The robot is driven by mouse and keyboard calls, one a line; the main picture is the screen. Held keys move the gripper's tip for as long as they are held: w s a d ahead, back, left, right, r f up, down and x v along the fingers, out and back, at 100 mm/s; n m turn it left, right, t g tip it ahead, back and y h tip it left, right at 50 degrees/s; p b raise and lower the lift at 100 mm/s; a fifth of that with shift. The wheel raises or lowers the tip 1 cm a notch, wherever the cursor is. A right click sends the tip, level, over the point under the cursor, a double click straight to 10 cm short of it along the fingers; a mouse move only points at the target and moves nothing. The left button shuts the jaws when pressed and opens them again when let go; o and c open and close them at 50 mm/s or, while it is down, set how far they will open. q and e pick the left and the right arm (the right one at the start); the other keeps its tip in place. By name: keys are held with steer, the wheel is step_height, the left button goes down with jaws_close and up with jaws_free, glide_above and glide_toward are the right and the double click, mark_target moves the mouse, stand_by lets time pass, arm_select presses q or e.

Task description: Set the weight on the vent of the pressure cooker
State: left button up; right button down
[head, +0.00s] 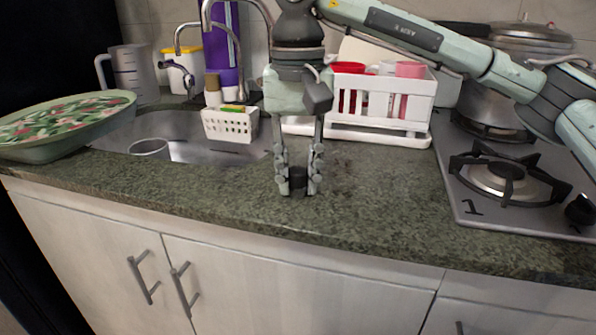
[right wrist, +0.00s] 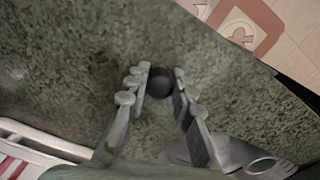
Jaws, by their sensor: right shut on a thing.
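The small black weight (head: 298,177) is between the fingertips of my right gripper (head: 298,188), low over the green counter near its front edge. My right gripper is shut on it and points straight down. In the right wrist view the dark round weight (right wrist: 159,83) shows between the fingertips (right wrist: 158,88). I cannot tell whether the weight still touches the counter. The pressure cooker (head: 487,100) stands on the back burner at the right, partly hidden by my right arm. Its lid (head: 520,38) shows above the arm; the vent cannot be made out. My left gripper is not in view.
The stove (head: 455,200) has an empty front burner (head: 500,177). A white dish rack (head: 400,112) with red and pink cups stands behind my gripper. The sink (head: 190,150) and a leaf-patterned tray (head: 65,122) are at the left. The counter (head: 385,195) right of my gripper is clear.

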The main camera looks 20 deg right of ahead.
mark_target(297, 169)
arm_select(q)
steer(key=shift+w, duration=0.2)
arm_select(e)
steer(key=shift+f, duration=0.15)
steer(key=c, duration=1.8)
jaws_free()
steer(key=o, duration=0.5)
step_height(297, 169, up, 2)
steer(key=shift+r, duration=0.1)
step_height(297, 169, up, 6)
steer(key=shift+f, duration=0.1)
step_height(297, 169, up, 3)
steer(key=shift+f+p, duration=0.1)
steer(key=shift+p, duration=0.3)
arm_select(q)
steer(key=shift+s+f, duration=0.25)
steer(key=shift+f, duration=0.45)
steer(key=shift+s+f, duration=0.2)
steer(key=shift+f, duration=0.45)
arm_select(e)
steer(key=shift+r, duration=0.75)
